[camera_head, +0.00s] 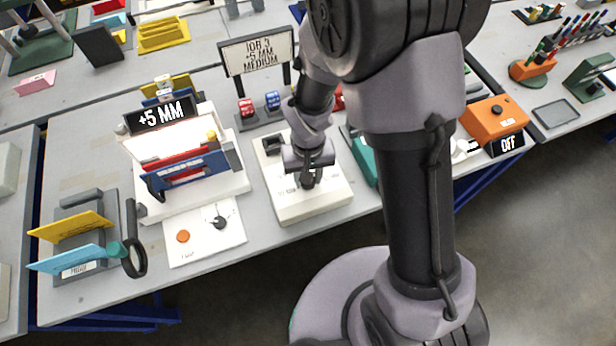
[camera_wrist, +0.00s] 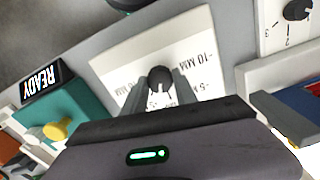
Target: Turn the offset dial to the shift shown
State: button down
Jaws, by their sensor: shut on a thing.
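The offset dial is a dark round knob (camera_wrist: 160,77) on a white, sloped box (camera_head: 312,208) in the middle of the table. In the wrist view, marks such as "-10 MM" and "-5 M…" show on the box face around it. My gripper (camera_head: 308,182) is over this box, and its two fingers are shut on the knob from both sides. The fingers hide part of the scale, and I cannot tell which mark the knob points to. A job sign (camera_head: 257,54) behind reads "JOB 3, +5 MM, MEDIUM". A black display (camera_head: 161,114) reads "+5 MM".
Left of the dial box stands a white machine with a blue-and-red bar (camera_head: 187,170). A white panel with a black knob (camera_head: 219,222) lies before it. A teal unit (camera_wrist: 65,122) with a "READY" display (camera_wrist: 40,82) is on the box's other side. My arm covers the centre right.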

jog(key=shift+m+b, duration=0.85)
jog(key=shift+m, duration=1.35)
jog(key=c, duration=1)
grip_release()
jog(key=shift+o, duration=0.2)
jog(key=shift+r, duration=0.1)
notch_tip(320, 180, up, 17)
jog(key=p, duration=0.6)
jog(key=shift+r+p, duration=0.15)
jog(key=shift+p, duration=0.2)
